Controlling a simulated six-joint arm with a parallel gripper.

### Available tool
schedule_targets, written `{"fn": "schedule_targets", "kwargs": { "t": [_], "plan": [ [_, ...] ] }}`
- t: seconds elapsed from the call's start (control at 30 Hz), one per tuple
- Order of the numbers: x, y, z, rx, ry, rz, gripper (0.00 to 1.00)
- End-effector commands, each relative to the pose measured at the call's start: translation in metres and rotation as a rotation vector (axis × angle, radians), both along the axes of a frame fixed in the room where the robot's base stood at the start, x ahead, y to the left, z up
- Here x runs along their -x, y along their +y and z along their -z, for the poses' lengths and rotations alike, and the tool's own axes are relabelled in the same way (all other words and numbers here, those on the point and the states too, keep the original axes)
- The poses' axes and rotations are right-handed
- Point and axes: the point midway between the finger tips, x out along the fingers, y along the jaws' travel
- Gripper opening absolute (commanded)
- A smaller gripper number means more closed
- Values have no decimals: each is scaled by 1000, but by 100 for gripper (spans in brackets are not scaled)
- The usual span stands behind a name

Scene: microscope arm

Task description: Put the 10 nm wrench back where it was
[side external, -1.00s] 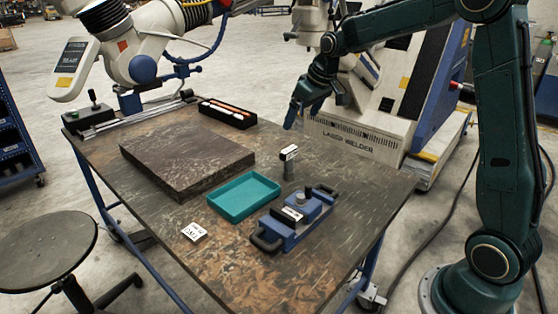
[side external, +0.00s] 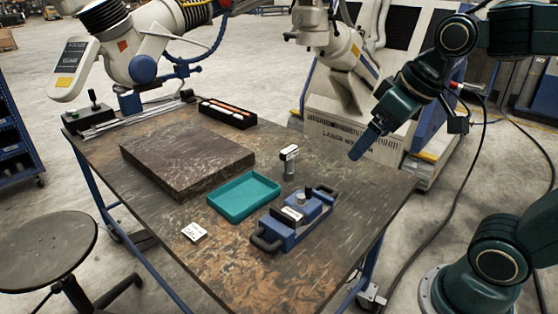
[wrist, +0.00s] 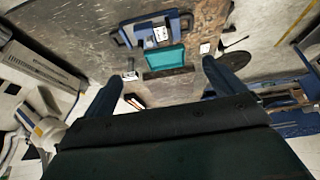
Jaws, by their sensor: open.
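I cannot make out a lettered 10 nm wrench. A small grey upright tool (side external: 289,168) with a white label on its head stands on the table, behind the blue fixture; it also shows in the wrist view (wrist: 130,76). The blue fixture (side external: 318,208) has black end handles and a white label on top; the wrist view shows it too (wrist: 125,38). My gripper (side external: 358,152) hangs in the air over the table's right edge, to the right of the upright tool and clear of it. In the wrist view its fingers (wrist: 163,70) are wide apart with nothing between them.
A teal tray (side external: 233,211) lies empty left of the fixture. A white card (side external: 194,232) lies nearer the front. A dark slab (side external: 165,160) covers the left middle. A black box (side external: 225,122) holds orange and white rods at the back. The table's front (side external: 255,275) is clear.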

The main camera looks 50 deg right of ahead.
Motion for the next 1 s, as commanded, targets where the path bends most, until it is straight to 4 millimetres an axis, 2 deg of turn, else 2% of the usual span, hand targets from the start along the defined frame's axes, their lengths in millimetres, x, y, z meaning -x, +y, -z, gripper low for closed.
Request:
{"fn": "schedule_targets", "kwargs": {
  "t": [0.03,0.1,0.33,0.5,1.0],
  "plan": [
    [14,3,3,-1,-7,-2,94],
    [29,6,7,-4,-12,-1,94],
    [61,10,21,-11,-19,1,94],
    [67,11,24,-13,-20,3,94],
    [67,11,24,-13,-20,3,94]
  ]
}}
